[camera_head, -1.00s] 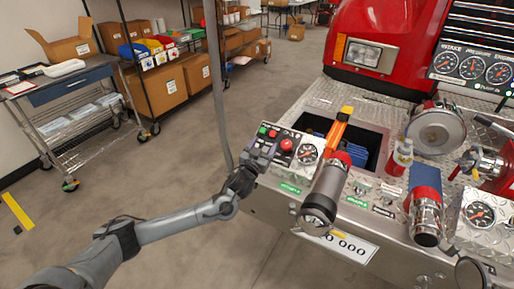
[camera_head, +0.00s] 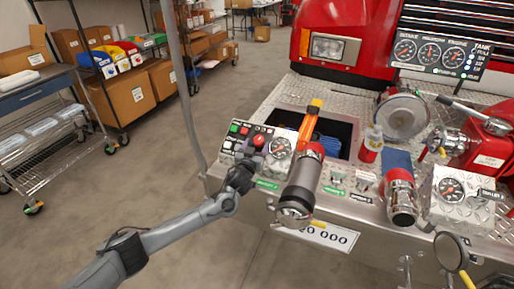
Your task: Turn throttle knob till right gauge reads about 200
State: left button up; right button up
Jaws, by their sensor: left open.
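The panel at the bumper's left end carries green and red buttons and a red throttle knob (camera_head: 259,141). My left gripper (camera_head: 253,158) is open, just in front of and below this knob. It overlaps the panel's lower edge, and I cannot tell whether its fingers touch the knob. The gauge board (camera_head: 440,50) at the upper right holds three round gauges. Its right gauge (camera_head: 453,57), labelled as engine, is too small for its needle to be read surely. My right gripper is out of view.
A grey and red cylinder (camera_head: 302,185) sticks out to the right of the gripper. A grey vertical pole (camera_head: 183,90) stands to the left. Open floor lies in front of the bumper.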

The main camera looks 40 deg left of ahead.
pick_arm(q)
jog(key=shift+w+a, duration=0.2)
jog(key=shift+w, duration=0.35)
jog(key=c, duration=1.1)
jog(key=shift+o, duration=0.2)
